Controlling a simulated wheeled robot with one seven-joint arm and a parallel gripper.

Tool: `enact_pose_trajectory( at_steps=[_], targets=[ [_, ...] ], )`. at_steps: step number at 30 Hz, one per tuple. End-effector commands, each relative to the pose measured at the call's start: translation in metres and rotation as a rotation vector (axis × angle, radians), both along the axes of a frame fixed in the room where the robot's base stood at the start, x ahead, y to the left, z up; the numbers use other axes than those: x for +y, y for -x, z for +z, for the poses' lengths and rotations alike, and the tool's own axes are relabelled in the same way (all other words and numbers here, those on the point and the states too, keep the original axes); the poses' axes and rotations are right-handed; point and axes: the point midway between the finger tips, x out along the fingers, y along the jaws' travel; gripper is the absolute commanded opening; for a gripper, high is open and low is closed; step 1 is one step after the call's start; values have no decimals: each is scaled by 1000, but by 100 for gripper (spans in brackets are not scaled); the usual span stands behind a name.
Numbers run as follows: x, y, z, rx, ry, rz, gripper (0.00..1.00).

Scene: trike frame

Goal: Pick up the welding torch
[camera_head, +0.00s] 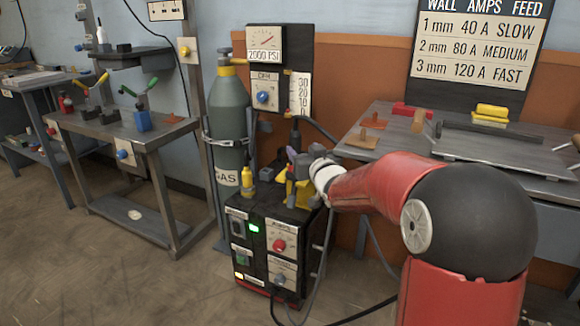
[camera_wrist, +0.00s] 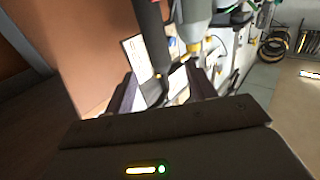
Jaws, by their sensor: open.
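The welding torch looks like the dark upright handle (camera_head: 295,137) above the black welding machine (camera_head: 305,232); the arm end hides its lower part. In the wrist view the dark torch (camera_wrist: 152,45) runs down between the two fingers. My gripper (camera_head: 297,163) is above the machine top, close to the yellow holder (camera_head: 297,193). In the wrist view my gripper (camera_wrist: 164,92) is open, with a finger on each side of the torch. I cannot tell whether either finger touches it.
A grey gas cylinder (camera_head: 229,125) stands left of the machine, with a gauge panel (camera_head: 266,50) behind. A small yellow bottle (camera_head: 248,180) sits on the machine's left side. A metal table (camera_head: 380,147) is at right. Cables hang beside the machine. Floor is clear at left front.

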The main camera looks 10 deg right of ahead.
Motion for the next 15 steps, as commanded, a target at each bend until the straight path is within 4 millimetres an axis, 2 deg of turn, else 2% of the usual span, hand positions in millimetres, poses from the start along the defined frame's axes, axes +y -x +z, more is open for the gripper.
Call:
enact_pose_trajectory(
  at_steps=[10,15],
  targets=[
    [5,-33,-1,0,-1,2,56],
    [8,-58,-2,0,-2,1,56]
  ],
)
